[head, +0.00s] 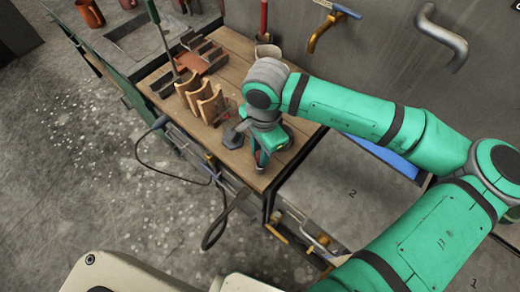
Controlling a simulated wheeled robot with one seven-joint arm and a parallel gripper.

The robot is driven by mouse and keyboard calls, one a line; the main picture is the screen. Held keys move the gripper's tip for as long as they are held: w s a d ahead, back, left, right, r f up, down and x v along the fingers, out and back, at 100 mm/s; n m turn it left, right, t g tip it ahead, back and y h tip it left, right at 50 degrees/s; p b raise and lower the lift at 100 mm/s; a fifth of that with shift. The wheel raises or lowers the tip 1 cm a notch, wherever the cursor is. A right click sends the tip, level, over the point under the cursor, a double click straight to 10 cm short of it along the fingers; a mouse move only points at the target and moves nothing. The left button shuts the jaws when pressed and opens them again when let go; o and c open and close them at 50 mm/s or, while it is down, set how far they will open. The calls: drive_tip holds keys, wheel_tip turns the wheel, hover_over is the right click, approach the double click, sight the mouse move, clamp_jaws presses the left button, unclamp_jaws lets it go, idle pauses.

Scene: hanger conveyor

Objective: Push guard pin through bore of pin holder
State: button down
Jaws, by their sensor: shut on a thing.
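My gripper (262,160) points down over the right front part of the wooden bench top, seen in the head view. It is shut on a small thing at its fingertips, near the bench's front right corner. The thing is too small and too covered by the gripper to name. No bore can be made out, and I cannot pick out the guard pin for sure.
A curved wooden rack (202,98) and a reddish tray with grey blocks (203,60) stand left of my gripper. A pale cup (268,52) is behind. Orange (323,32) and grey (440,40) wall pipes are at the back. The bench's front strip (225,158) is mostly clear.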

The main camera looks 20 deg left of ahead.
drive_tip(key=shift+f, duration=1.5)
idle(1.4)
drive_tip(key=c, duration=1.7)
unclamp_jaws()
drive_tip(key=shift+c, duration=0.2)
drive_tip(key=o, duration=0.6)
drive_tip(key=shift+c, duration=0.2)
drive_tip(key=shift+r, duration=0.1)
wheel_tip(320, 180, up, 11)
drive_tip(key=shift+w+d+f, duration=0.15)
drive_tip(key=shift+f, duration=0.05)
